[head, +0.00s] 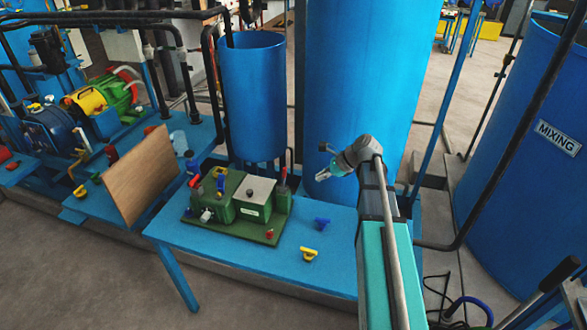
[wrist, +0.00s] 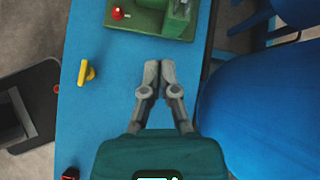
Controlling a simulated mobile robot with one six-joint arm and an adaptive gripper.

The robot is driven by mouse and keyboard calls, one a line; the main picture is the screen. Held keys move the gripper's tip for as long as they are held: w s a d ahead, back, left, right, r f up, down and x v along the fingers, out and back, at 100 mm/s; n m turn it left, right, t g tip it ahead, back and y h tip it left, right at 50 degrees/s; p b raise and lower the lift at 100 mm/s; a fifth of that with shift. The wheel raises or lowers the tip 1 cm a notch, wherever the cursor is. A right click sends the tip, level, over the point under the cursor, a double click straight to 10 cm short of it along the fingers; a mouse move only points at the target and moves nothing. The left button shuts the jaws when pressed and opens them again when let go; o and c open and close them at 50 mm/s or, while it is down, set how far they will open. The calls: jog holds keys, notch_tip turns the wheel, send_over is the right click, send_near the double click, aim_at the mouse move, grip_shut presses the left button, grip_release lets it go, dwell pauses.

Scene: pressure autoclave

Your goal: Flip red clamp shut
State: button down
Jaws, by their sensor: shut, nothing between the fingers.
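A green machine (head: 245,206) on a green base plate stands on the blue table.
A brown board (head: 138,175) stands left of the machine. Large blue tanks (head: 365,90) rise behind. The table's front is mostly clear.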

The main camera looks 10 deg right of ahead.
jog(key=shift+w+d+r+m+t+y+p, duration=0.25)
jog(key=shift+w+d+r+m, duration=0.25)
jog(key=shift+d+r+m, duration=0.2)
jog(key=shift+w+d+r+m+t+y+p, duration=0.15)
jog(key=shift+w+d+r+m+t, duration=0.1)
jog(key=shift+w+d+r+m, duration=0.35)
jog(key=shift+a+f, duration=0.1)
jog(key=shift+f, duration=0.05)
jog(key=b, duration=0.6)
send_near(286, 176)
jog(key=shift+x, duration=3.4)
